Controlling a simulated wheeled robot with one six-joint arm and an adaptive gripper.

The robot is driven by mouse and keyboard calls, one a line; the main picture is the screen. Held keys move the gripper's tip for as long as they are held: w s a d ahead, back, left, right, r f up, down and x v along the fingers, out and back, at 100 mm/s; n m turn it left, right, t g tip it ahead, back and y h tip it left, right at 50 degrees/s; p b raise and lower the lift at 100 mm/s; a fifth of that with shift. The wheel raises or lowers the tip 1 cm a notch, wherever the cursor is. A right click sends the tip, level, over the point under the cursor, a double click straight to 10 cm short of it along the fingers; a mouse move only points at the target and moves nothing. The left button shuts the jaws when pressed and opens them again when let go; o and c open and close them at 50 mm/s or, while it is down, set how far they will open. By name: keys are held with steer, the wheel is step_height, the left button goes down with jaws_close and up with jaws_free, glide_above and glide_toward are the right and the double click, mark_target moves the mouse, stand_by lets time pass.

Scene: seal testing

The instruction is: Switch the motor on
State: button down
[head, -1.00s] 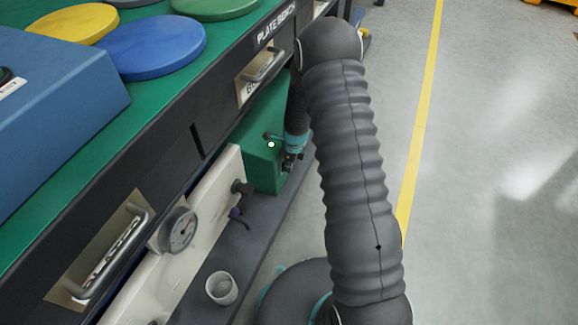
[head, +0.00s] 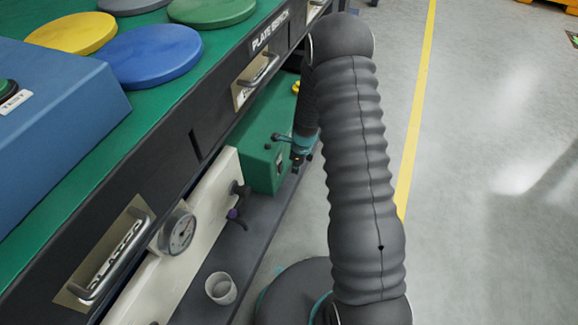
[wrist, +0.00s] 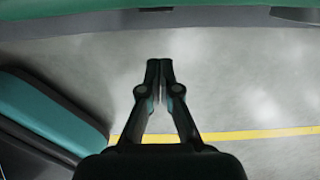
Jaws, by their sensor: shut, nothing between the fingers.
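The green motor box (head: 258,128) sits under the bench on the dark low shelf in the head view. A small dark switch plate (head: 280,158) is on its front face, and a small pale spot (head: 268,146) shows to the left of it. Whether the switch is on or off is too small to tell. My gripper (head: 296,168) is shut and empty, just right of the switch plate, seemingly apart from it. In the wrist view my gripper (wrist: 160,66) has its fingertips together above the floor. A green edge, probably the box, runs along the top there.
The bench (head: 150,140) overhangs the box, with drawer handles (head: 258,70) along its front. The floor (head: 480,200) at right is clear.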

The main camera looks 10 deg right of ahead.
mark_target(281, 167)
step_height(281, 167, up, 10)
steer(key=p, duration=0.1)
steer(key=shift+s+d, duration=0.45)
steer(key=shift+f+p, duration=0.1)
steer(key=shift+p, duration=0.4)
steer(key=w+a+f, duration=0.1)
steer(key=a+f, duration=0.1)
steer(key=f, duration=0.3)
steer(key=w+a+f, duration=0.2)
steer(key=f, duration=0.4)
steer(key=shift+f+b, duration=0.3)
steer(key=shift+b, duration=0.05)
